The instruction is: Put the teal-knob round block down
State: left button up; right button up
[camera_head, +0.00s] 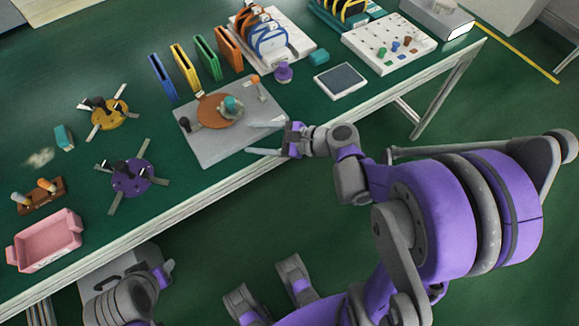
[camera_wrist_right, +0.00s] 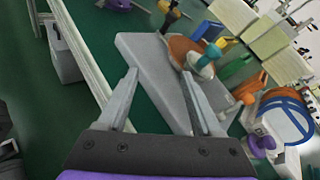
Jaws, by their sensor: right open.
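The teal-knob round block (camera_head: 232,110) is a pale grey round piece with a teal knob. It stands on the orange-brown disc (camera_head: 210,118) of the grey lapping plate (camera_head: 190,150), near the disc's right side. It also shows in the right wrist view (camera_wrist_right: 205,65), beyond the right fingertip. My right gripper (camera_head: 249,138) is open and empty at the plate's front right edge, apart from the block; its two fingers show in the wrist view (camera_wrist_right: 160,77). My left gripper (camera_head: 166,272) is low at the lower left, in front of the table; its fingers are unclear.
An orange-topped tool (camera_head: 256,82) is on the plate's right part. A purple round piece (camera_head: 283,72), a dark tablet-like pad (camera_head: 342,81) and upright coloured frames (camera_head: 185,70) stand around it. Yellow (camera_head: 108,113) and purple (camera_head: 132,178) spoked fixtures and a pink tray (camera_head: 45,240) are left.

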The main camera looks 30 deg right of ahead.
jog(key=s+a+f+n+g+h, duration=0.2)
jog(key=s+n, duration=0.3)
jog(key=n, duration=0.1)
jog(key=s+a+f+n+g+h, duration=0.2)
jog(key=s+n+g, duration=0.1)
jog(key=s+n, duration=0.25)
jog(key=s+d+n+h, duration=0.5)
jog(key=s+n, duration=0.1)
jog(key=n, duration=0.5)
jog(key=shift+s+d+r+g+h, duration=0.15)
jog(key=shift+d+g+h, duration=0.15)
jog(key=shift+g, duration=0.1)
